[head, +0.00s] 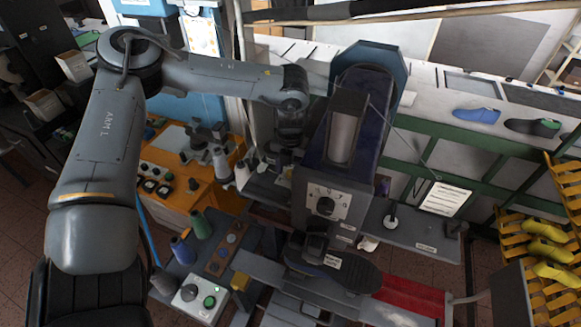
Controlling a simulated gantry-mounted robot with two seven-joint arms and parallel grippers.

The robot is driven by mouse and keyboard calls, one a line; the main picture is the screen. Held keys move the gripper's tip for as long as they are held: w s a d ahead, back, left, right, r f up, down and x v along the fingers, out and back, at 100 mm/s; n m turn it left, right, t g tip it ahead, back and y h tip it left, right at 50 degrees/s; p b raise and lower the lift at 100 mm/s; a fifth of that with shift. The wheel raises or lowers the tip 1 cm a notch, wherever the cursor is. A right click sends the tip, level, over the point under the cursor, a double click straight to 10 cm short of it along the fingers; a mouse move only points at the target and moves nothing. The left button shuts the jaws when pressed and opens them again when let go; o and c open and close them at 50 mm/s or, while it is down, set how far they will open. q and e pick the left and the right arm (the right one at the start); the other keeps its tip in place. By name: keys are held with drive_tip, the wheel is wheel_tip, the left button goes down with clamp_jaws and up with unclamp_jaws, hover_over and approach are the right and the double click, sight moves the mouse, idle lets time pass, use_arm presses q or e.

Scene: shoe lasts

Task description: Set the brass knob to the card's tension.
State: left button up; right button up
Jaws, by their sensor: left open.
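A machine (310,180) with a dark blue body stands in the middle of the head view. Its front has a pale dial plate (343,203) with small marks, too small to read. A round knob (326,206) sits on the plate; it looks dark here, and I cannot make out its brass colour or setting. A white printed card (446,199) stands on the grey shelf to the right; its text is not legible. My left gripper (278,160) points down beside the machine's left side, up and left of the knob and apart from it. It is open. My right gripper does not show.
A dark shoe-shaped piece (332,265) sits below the dial plate. Thread cones (201,225) and a box with a green button (190,296) stand at lower left. An orange bench (180,180) lies left. Yellow lasts (547,250) fill a rack at right.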

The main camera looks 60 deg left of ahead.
use_arm(q)
clamp_jaws()
drive_tip(key=shift+f+n+b, duration=0.2)
drive_tip(key=shift+n+b, duration=0.7)
drive_tip(key=shift+b, duration=0.1)
drive_tip(key=n+b, duration=0.5)
drive_tip(key=n, duration=0.2)
drive_tip(key=shift+r+n+b, duration=0.1)
drive_tip(key=shift+n+b, duration=0.65)
drive_tip(key=shift+n, duration=0.75)
unclamp_jaws()
